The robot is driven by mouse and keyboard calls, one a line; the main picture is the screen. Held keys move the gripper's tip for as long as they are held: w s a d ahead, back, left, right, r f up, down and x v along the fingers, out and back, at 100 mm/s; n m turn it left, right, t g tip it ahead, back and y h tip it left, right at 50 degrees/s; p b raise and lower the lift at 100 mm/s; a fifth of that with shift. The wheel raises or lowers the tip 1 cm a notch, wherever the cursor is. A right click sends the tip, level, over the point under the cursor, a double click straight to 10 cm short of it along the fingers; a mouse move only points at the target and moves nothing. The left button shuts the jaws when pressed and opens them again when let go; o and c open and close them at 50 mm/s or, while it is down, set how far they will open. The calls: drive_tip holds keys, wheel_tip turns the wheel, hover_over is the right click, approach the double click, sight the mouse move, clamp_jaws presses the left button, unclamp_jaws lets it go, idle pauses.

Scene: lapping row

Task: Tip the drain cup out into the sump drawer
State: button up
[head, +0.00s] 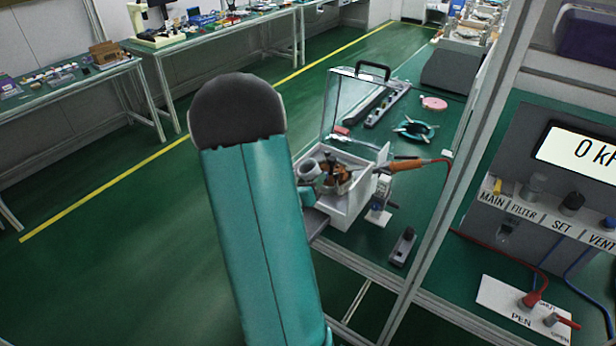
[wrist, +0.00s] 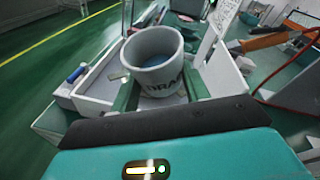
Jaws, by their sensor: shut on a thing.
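The drain cup (wrist: 155,72) is a pale grey cup with dark lettering, partly hidden by a finger. My gripper (wrist: 160,92) is shut on it, with one green finger on each side. The cup is close to upright, its mouth up, and bluish content shows inside. A white open tray (wrist: 66,90) lies behind and left of the cup in the wrist view. I cannot tell which part is the sump drawer.
A clear raised lid (head: 342,105) stands behind the white box. An orange-handled tool (head: 408,165) with a red cable lies at its right. A metal frame post (head: 450,180) and a gauge panel (head: 550,180) stand further right. The green floor at left is clear.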

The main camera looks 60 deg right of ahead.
drive_tip(key=shift+s+d+f+n+h, duration=0.1)
drive_tip(key=shift+s+f+n+h, duration=0.05)
drive_tip(key=shift+f+n+h, duration=0.4)
drive_tip(key=shift+s+d+f+n+h, duration=0.1)
drive_tip(key=shift+f+n+h, duration=0.25)
drive_tip(key=shift+f+n, duration=0.25)
drive_tip(key=n+h, duration=0.2)
drive_tip(key=n, duration=0.1)
drive_tip(key=shift+w+a+f, duration=0.1)
drive_tip(key=shift+w+f, duration=0.05)
drive_tip(key=shift+f, duration=0.05)
drive_tip(key=n+h, duration=0.1)
drive_tip(key=n+t, duration=0.1)
drive_tip(key=n, duration=0.1)
drive_tip(key=n+t+h, duration=0.1)
drive_tip(key=shift+f+n+h, duration=0.3)
drive_tip(key=shift+n, duration=0.05)
idle(0.8)
